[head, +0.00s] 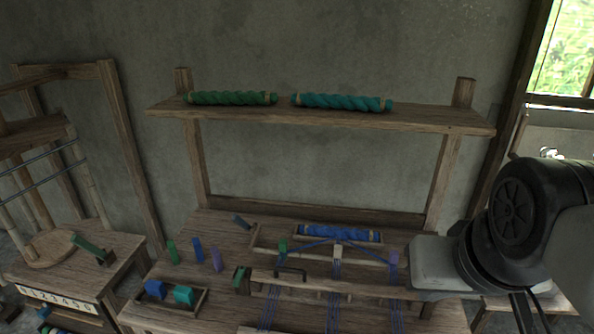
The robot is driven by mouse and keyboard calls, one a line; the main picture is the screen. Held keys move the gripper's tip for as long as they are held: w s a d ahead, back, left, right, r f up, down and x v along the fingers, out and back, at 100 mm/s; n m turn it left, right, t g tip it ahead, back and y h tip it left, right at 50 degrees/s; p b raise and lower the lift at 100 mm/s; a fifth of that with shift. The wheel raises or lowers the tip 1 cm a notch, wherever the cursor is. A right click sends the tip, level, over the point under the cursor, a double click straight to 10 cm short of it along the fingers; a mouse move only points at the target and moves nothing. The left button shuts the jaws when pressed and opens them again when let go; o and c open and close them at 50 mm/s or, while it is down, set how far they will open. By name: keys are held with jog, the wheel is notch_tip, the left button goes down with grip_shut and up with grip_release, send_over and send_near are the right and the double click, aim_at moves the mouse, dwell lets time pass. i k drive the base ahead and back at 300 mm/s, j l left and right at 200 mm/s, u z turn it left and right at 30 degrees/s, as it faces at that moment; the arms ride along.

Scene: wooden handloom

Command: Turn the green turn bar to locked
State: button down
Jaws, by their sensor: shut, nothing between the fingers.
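A green bar (88,245) lies slanted above a small dark brown block (105,258) on the left side table. Another small green piece (240,275) stands tilted at the left end of the loom's front rail. I cannot tell from this view which of the two turns, or how any locked mark lies. My gripper (427,302) is at the right, by the right end of the loom. It is shut and empty, well away from both green pieces. Its fingers are small and dark and hard to make out.
A shelf (320,116) at the back holds green (230,98) and teal (342,102) yarn rolls. Upright green, blue and purple pegs (216,259) and a tray with blue and teal blocks (183,295) stand on the loom table. A tall wooden frame (124,150) rises behind the left table.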

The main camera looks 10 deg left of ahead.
aim_at(238, 280)
jog(key=j+u, duration=0.35)
jog(key=j, duration=1.05)
jog(key=i+j+z, duration=0.4)
jog(key=j, duration=0.25)
jog(key=k+l, duration=0.05)
